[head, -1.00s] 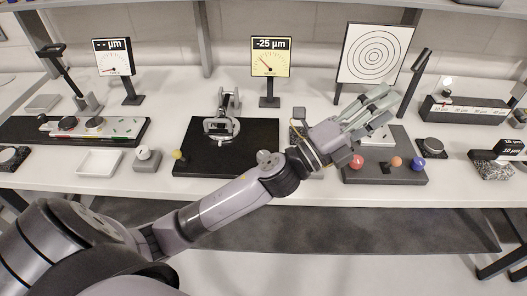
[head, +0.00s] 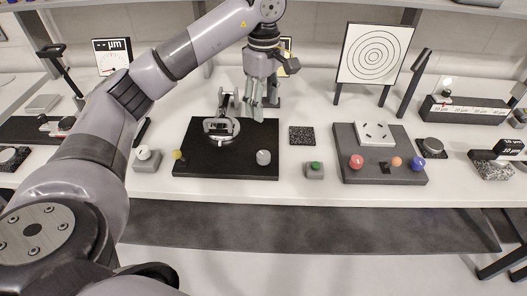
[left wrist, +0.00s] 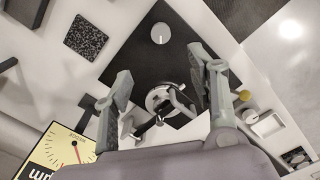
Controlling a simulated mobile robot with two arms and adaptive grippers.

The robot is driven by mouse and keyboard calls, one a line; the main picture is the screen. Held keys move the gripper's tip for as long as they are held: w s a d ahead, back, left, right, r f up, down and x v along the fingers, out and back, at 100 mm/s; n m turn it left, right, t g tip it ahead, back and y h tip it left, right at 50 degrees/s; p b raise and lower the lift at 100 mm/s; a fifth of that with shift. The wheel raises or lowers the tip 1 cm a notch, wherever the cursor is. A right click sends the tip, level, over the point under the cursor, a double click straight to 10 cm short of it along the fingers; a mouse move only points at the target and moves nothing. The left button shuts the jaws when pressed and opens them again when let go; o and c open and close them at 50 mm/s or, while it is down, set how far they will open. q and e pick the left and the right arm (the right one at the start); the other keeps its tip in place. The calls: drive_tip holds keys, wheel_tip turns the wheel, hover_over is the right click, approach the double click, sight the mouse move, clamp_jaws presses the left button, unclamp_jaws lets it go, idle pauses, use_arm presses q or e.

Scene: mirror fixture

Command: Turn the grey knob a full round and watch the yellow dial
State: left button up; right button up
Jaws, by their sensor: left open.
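The grey knob (head: 263,158) stands on the front right of the black plate (head: 220,168); it also shows in the left wrist view (left wrist: 160,33), with a pale line on its top. My left gripper (head: 252,112) is open and empty, pointing down over the back of the plate, behind the knob and apart from it. The mirror mount (head: 220,127) is just left of the fingers and between them in the left wrist view (left wrist: 160,98). The yellow dial (head: 288,43) is mostly hidden behind my left wrist; its face and red needle show in the left wrist view (left wrist: 68,152). My right gripper is not in view.
A yellow knob (head: 178,155) is on the plate's left. A speckled black square (head: 302,136) and a green button block (head: 315,171) lie to its right. A grey board (head: 350,178) carries red, orange and blue balls. A target panel (head: 374,54) stands behind.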

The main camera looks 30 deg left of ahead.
sight(264, 155)
use_arm(q)
wheel_tip(264, 155, down, 17)
drive_tip(key=p, duration=0.4)
drive_tip(key=shift+f, duration=0.2)
drive_tip(key=shift+c, duration=0.3)
drive_tip(key=c, duration=1.1)
